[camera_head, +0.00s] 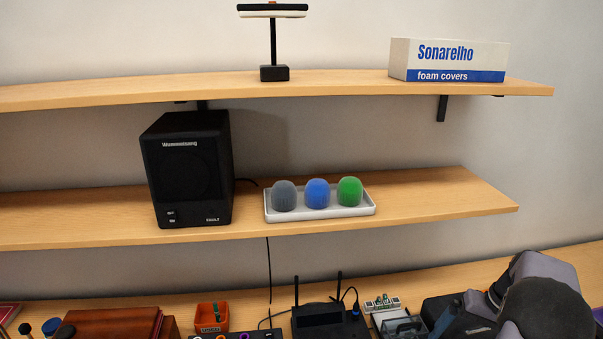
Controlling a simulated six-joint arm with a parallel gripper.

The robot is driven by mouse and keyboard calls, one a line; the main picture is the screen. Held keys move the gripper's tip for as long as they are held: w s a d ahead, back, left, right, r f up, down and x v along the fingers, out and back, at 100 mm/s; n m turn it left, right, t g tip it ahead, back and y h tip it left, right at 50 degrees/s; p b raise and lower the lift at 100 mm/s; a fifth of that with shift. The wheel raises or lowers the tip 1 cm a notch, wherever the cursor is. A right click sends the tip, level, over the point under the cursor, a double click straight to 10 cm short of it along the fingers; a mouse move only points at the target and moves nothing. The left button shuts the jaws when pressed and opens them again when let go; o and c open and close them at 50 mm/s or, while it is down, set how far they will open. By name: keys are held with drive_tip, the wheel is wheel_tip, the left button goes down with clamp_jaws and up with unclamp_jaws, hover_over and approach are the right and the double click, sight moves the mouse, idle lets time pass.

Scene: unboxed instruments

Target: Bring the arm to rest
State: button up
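Part of my arm shows at the lower right, grey and black, above the desk. It is folded low, and its end is not visible. My gripper is out of view or hidden, so its fingers cannot be seen. A dark case or box lies beside the arm, partly covered by it.
Two wooden shelves hold a black speaker (187,170), a white tray (322,215) with grey, blue and green foam covers, a stand (274,50) and a Sonarelho box (447,60). The desk below is crowded with a router (322,317), an orange bin (211,317) and a brown box (120,325).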

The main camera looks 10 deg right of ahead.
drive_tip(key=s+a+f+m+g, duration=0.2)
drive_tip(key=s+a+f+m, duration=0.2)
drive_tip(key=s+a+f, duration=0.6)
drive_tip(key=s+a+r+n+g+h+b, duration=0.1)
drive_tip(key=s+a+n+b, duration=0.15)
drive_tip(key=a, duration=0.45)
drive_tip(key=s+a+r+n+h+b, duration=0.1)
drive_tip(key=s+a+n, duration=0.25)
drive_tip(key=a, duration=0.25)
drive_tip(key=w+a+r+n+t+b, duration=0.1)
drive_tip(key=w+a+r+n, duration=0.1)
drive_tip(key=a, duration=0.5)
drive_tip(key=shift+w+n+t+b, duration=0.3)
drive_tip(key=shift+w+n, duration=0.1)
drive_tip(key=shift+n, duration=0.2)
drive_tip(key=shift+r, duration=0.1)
